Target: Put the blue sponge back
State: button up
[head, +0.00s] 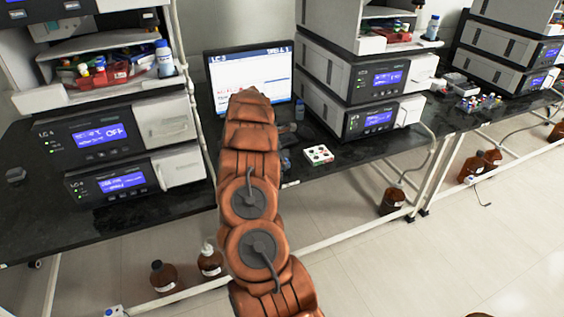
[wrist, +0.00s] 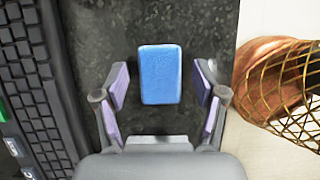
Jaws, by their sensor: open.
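The blue sponge (wrist: 160,74) is a rounded block lying on the dark bench top in the wrist view. My gripper (wrist: 160,88) is open, with one purple-padded finger to the left of the sponge and one to the right. The sponge lies between and slightly beyond the fingers, with dark bench showing on both sides, so they look apart from it. How high the gripper is above it, I cannot tell. In the head view my orange arm hides the sponge and the gripper.
A keyboard (wrist: 38,85) lies left of the sponge. The bench edge is close on the right, with floor beyond. In the head view a monitor (head: 250,72) stands behind my arm, a small white tray (head: 318,155) lies right of it, and instrument stacks (head: 365,120) flank the spot.

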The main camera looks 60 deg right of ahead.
jog(key=b+v, duration=0.2)
jog(key=v, duration=0.9)
jog(key=w+a+r+m+t+y, duration=0.1)
jog(key=w+a+r, duration=0.15)
jog(key=a, duration=0.65)
jog(key=w+a+r+m+t, duration=0.1)
jog(key=a+r, duration=0.3)
jog(key=a, duration=0.6)
jog(key=s+a+r+m+y, duration=0.1)
jog(key=s+a+r, duration=0.15)
jog(key=a, duration=0.45)
jog(key=s+a+r+m, duration=0.1)
jog(key=s+a, duration=0.2)
jog(key=a, duration=0.5)
jog(key=s+a+f+m+y, duration=0.1)
jog(key=s+a+m, duration=0.2)
jog(key=s+a, duration=0.6)
jog(key=s+a+f+m+g, duration=0.1)
jog(key=s+a+m, duration=0.3)
jog(key=s+a, duration=0.6)
jog(key=s+f, duration=0.1)
jog(key=s, duration=0.6)
jog(key=shift+s+y, duration=0.35)
jog(key=shift+y, duration=0.05)
